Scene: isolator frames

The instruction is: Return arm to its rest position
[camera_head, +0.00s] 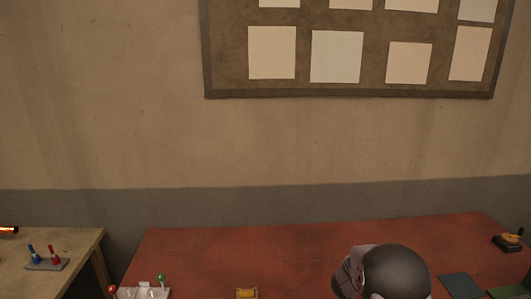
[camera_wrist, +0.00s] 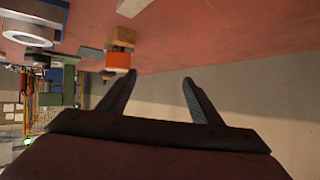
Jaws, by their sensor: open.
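My gripper (camera_wrist: 158,77) shows in the wrist view with its two dark fingers spread apart. Nothing is between the fingers. The wrist view appears upside down, with the red table top (camera_wrist: 230,30) along its upper part. In the head view a dark rounded part of my arm (camera_head: 397,271) stands over the front of the red table (camera_head: 215,255). My fingers cannot be made out in the head view.
An orange and brown block-like object (camera_wrist: 119,50) shows left of the fingers in the wrist view. In the head view, a black and yellow device (camera_head: 509,241) sits at the right and a small yellow object (camera_head: 246,294) at the front. A wooden table (camera_head: 70,242) stands left.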

